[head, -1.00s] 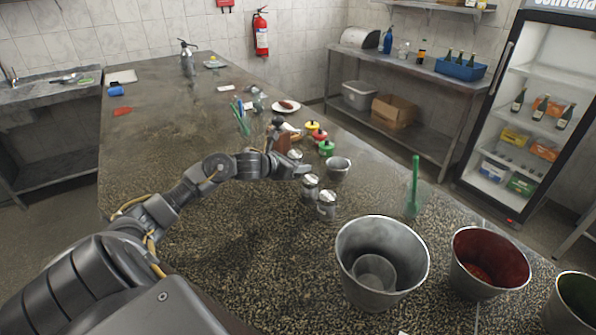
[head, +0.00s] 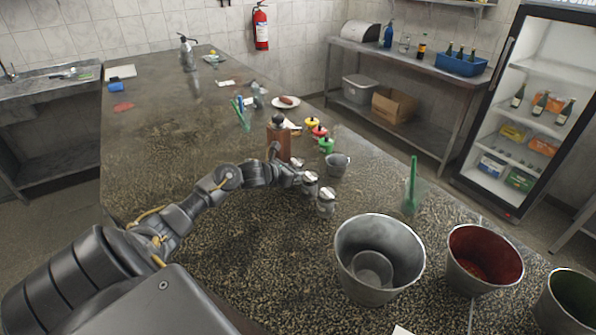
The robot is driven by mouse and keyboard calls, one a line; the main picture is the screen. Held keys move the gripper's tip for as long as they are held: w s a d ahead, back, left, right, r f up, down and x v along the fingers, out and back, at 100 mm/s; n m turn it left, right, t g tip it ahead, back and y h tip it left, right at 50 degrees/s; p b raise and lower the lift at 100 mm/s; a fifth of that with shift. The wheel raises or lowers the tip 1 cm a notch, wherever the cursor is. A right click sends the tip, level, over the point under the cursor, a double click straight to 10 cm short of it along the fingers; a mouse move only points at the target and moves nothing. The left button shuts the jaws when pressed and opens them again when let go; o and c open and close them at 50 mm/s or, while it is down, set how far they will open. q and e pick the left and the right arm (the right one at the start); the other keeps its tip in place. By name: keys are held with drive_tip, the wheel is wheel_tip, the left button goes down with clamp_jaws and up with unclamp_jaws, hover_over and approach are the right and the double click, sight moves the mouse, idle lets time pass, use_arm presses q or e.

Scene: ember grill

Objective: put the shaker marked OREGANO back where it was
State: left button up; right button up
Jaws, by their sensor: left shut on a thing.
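My left gripper (head: 293,177) is shut among the small metal-topped shakers near the middle of the table. The shaker at its jaws (head: 297,163) appears to be the one it holds, mostly hidden by the fingers. Whether its base touches the table I cannot tell. A second shaker (head: 310,184) stands just right of the fingertips, and a third shaker (head: 326,201) stands nearer me. They form a slanting row. No marking is readable, so I cannot tell by label which is OREGANO. My right gripper is out of view.
A brown block-like holder (head: 278,142) stands just behind the gripper. A small metal cup (head: 338,165) and red, yellow and green-topped containers (head: 326,145) are to the right. A large metal bucket (head: 380,255) stands in front.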

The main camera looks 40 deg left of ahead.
use_arm(q)
drive_tip(key=o, duration=0.8)
drive_tip(key=shift+o, duration=0.2)
drive_tip(key=shift+r+p, duration=0.2)
drive_tip(key=shift+p, duration=0.1)
drive_tip(key=b+v, duration=0.3)
drive_tip(key=v, duration=0.7)
drive_tip(key=shift+s+a, duration=0.1)
drive_tip(key=shift+s, duration=0.3)
drive_tip(key=shift+s+r+b, duration=0.3)
drive_tip(key=shift+s, duration=0.2)
